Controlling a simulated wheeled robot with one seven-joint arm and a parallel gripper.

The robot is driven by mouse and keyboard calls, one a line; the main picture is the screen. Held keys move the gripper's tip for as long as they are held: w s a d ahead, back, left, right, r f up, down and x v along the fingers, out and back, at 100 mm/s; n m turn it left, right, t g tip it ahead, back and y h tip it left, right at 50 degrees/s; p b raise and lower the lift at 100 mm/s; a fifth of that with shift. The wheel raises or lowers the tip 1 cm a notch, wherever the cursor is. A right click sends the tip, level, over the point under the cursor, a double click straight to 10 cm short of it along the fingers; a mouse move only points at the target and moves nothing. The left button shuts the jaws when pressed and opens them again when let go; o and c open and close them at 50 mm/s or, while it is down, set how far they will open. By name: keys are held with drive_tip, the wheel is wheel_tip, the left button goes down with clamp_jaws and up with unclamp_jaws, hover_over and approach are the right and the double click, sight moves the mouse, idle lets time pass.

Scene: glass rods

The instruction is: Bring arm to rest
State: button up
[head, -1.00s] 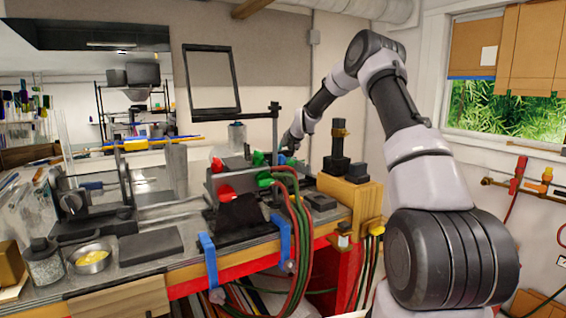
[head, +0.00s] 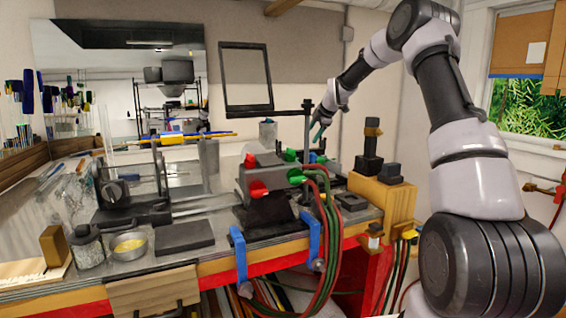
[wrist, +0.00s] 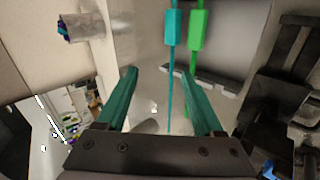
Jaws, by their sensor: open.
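My gripper (wrist: 160,105) shows in the wrist view with its two teal fingers spread apart and nothing between them. In the head view my gripper (head: 318,132) is small, at the end of my raised arm, above the back of the bench behind the torch. The arm is bent high in the middle and reaches down to the left. The torch (head: 268,180) has red and green knobs, with red and green hoses hanging from its right side. In the wrist view a teal rod-like part and a green one lie beyond the fingertips.
The workbench (head: 215,230) carries a dark flat block (head: 184,236), a metal bowl (head: 129,246) and a glass jar (head: 87,246). A black-framed panel (head: 246,78) stands behind the torch. A wooden block (head: 383,200) with dark fittings is near my arm. Blue clamps (head: 238,255) grip the front edge.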

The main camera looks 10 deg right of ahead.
drive_tip(key=s+r+m, duration=0.4)
drive_tip(key=s+r, duration=0.1)
drive_tip(key=s, duration=0.4)
drive_tip(key=s+r+m+h, duration=0.1)
drive_tip(key=s+r+m, duration=0.3)
drive_tip(key=s, duration=0.6)
drive_tip(key=s+r+m, duration=0.4)
drive_tip(key=s+r, duration=0.1)
drive_tip(key=s, duration=0.4)
drive_tip(key=s+f+m, duration=0.1)
drive_tip(key=s+m, duration=0.5)
drive_tip(key=s, duration=0.7)
drive_tip(key=s+f+m+g, duration=0.1)
drive_tip(key=s+m, duration=0.5)
drive_tip(key=s, duration=0.7)
drive_tip(key=shift+s+d+f+m, duration=0.35)
drive_tip(key=shift+d+f, duration=0.1)
drive_tip(key=shift+f, duration=0.3)
